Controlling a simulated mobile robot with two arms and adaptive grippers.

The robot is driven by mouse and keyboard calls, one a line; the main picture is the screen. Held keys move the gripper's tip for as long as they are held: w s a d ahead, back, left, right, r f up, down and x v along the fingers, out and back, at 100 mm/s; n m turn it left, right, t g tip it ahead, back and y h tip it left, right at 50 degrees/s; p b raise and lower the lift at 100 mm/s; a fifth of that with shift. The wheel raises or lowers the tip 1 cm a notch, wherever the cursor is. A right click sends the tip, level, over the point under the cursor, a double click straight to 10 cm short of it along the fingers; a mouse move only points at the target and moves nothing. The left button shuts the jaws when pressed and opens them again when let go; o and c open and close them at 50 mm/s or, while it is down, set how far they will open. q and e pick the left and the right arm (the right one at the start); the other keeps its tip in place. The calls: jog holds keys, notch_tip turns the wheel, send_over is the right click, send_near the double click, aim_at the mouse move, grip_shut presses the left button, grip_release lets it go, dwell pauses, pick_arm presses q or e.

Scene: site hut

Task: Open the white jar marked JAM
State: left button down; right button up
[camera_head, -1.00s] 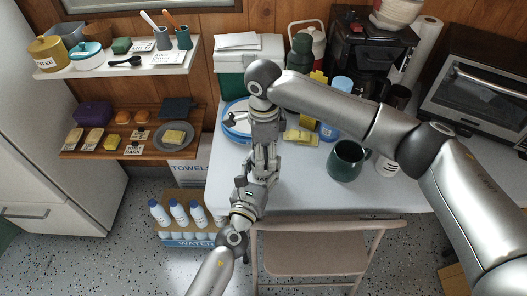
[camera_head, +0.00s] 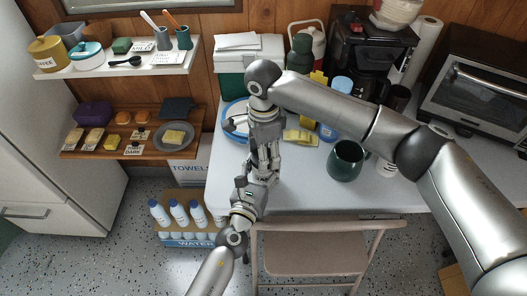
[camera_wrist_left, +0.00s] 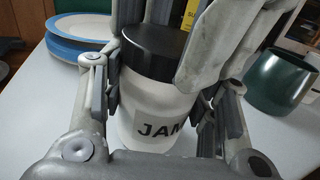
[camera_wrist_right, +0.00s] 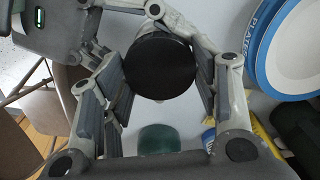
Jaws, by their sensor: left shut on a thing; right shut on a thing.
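The white jar marked JAM (camera_wrist_left: 155,122) stands upright on the table in the left wrist view. Its black lid (camera_wrist_left: 158,50) sits on top, and the lid also shows from above in the right wrist view (camera_wrist_right: 162,66). My left gripper (camera_head: 258,182) is shut around the white body, its fingers on both sides of the label. My right gripper (camera_head: 268,160) comes down from above, shut on the black lid, with a finger pad at each side of it. The two grippers hide the jar in the head view.
Blue-rimmed plates (camera_wrist_left: 85,35) lie close to the jar. A dark green mug (camera_head: 346,160) stands to the right on the table (camera_head: 300,190). A folding chair (camera_head: 315,247) stands at the table's front edge.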

dwell(0.3)
jog(key=o, duration=1.1)
jog(key=shift+r, duration=2.25)
pick_arm(q)
jog(key=shift+c, duration=2.4)
grip_release()
